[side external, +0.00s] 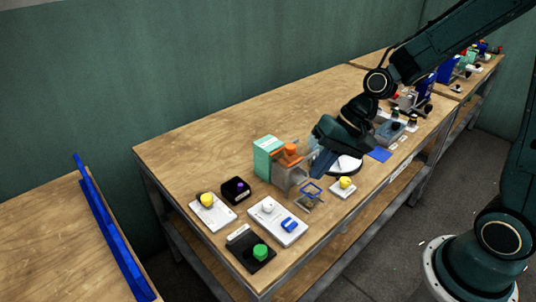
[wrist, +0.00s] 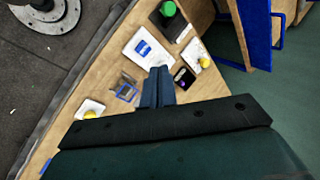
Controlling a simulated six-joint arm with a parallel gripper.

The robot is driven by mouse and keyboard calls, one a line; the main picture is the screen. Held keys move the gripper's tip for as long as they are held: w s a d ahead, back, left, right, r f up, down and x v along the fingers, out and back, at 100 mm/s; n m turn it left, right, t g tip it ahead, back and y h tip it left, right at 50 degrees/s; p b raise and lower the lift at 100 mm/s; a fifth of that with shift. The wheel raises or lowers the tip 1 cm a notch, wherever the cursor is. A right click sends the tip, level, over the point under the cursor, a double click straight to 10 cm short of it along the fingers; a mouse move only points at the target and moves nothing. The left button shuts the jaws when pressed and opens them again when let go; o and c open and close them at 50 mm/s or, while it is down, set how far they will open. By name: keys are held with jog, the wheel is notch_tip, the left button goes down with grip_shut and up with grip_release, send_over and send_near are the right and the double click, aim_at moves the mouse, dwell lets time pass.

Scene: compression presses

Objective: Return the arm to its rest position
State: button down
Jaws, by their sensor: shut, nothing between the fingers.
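My gripper (side external: 319,165) hangs above the near half of the wooden bench (side external: 185,145), with its fingers pointing down and left. In the wrist view my gripper (wrist: 158,70) has its two blue fingers together and nothing held between them. In the side view it is just right of a grey press with an orange top (side external: 288,155) and a teal and white box (side external: 267,157). A round white dish (side external: 347,164) is partly hidden behind the gripper.
Small units stand near the bench's front: green-knob black (side external: 260,252), blue-switch white (side external: 290,225), purple-button black (side external: 236,190), yellow-knob white (side external: 207,200) and another yellow-knob unit (side external: 345,183). A blue-framed stand (side external: 312,192) is below the gripper. The bench's back left is clear.

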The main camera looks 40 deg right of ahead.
jog(key=s+d+r+n+t+h, duration=0.1)
jog(key=s+d+r+n+h, duration=0.1)
jog(key=s+r, duration=0.4)
jog(key=s+d+r+n+t+h, duration=0.1)
jog(key=s+d+r+n+h, duration=0.2)
jog(key=s+r, duration=0.4)
jog(key=shift+s+d+r+n+t, duration=0.15)
jog(key=shift+s+d+n+t, duration=0.35)
jog(key=shift+s, duration=0.65)
jog(key=shift+d, duration=0.1)
